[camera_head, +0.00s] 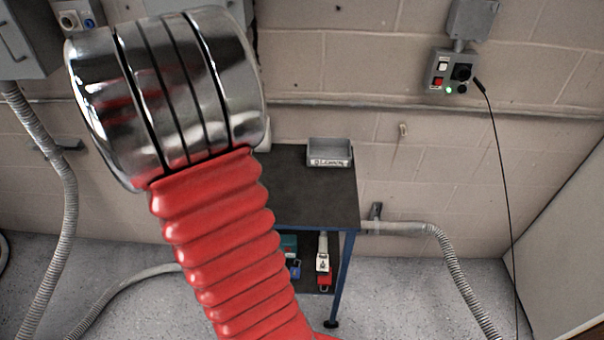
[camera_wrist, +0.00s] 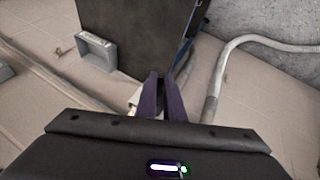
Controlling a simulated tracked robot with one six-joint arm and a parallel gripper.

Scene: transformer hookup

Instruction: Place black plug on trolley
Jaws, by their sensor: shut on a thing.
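The trolley has a dark top (camera_head: 316,190) and blue legs; it stands against the wall, its left part hidden behind my arm in the head view. Its dark top also shows in the wrist view (camera_wrist: 140,35). My gripper (camera_wrist: 161,78) shows in the wrist view as two dark purple fingers close together. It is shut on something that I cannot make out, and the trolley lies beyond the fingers. A thick black cord end (camera_head: 479,85) sits at the wall control box; I cannot tell whether it is the black plug. My gripper is hidden in the head view.
A grey tray (camera_head: 330,152) sits at the back of the trolley top. The lower shelf holds a white and red connector (camera_head: 323,262) and other small items. A control box (camera_head: 450,72) is on the wall. A flexible conduit (camera_head: 455,275) runs right of the trolley.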

